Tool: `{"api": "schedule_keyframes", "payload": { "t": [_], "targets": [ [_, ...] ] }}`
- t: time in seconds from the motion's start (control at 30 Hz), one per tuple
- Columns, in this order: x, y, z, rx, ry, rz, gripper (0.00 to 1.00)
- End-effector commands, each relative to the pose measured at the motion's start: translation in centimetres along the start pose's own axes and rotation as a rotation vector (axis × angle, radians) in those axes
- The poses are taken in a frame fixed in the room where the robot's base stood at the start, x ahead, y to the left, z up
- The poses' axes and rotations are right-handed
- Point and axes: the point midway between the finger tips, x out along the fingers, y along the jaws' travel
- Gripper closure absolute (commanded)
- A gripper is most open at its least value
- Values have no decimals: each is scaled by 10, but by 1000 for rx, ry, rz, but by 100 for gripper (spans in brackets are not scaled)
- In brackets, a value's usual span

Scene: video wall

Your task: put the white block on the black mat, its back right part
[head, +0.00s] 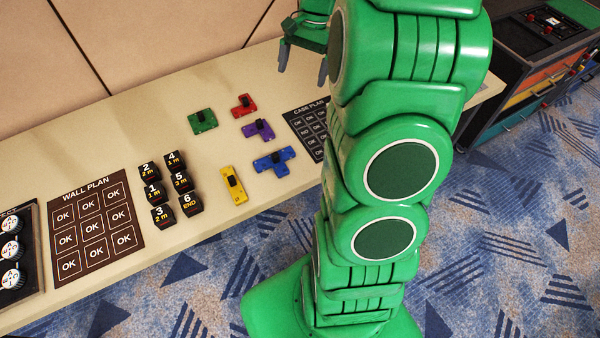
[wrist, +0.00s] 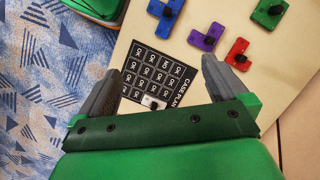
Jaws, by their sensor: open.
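The black mat (head: 306,121) is the CASE PLAN sheet near the right end of the table. My arm hides its right side in the head view. In the wrist view the mat (wrist: 137,67) shows between my fingers, its title along the right side. The white block (wrist: 152,102), small with a dark knob, shows at the mat's lower edge in the wrist view, close to my gripper body, which may hide part of it. I cannot tell whether it rests fully on the mat. My gripper (wrist: 161,65) is open and empty above the mat; it also shows in the head view (head: 303,74).
Green (head: 202,121), red (head: 244,105), purple (head: 258,130), blue (head: 273,162) and yellow (head: 235,186) pieces lie left of the mat. Several black numbered blocks (head: 171,187) and a WALL PLAN mat (head: 95,226) are farther left. A drawer cabinet (head: 540,70) stands right.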

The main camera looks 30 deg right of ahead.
Motion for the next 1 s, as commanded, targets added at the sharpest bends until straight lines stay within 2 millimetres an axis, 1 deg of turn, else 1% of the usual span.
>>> {"api": "schedule_keyframes", "payload": {
  "t": [0.03,0.1,0.23,0.47,0.5,0.7,0.87,1.0],
  "targets": [
    [-3,-1,17,-36,6,9,0],
    [-5,-1,37,-84,10,23,0],
    [-9,1,74,-172,23,46,0],
    [-10,14,134,-326,39,92,0],
    [-9,17,145,-351,42,99,0],
    [-6,36,192,-482,58,139,0],
    [-2,54,227,-586,70,169,0],
    [4,74,254,-674,79,196,0]
  ]
}}
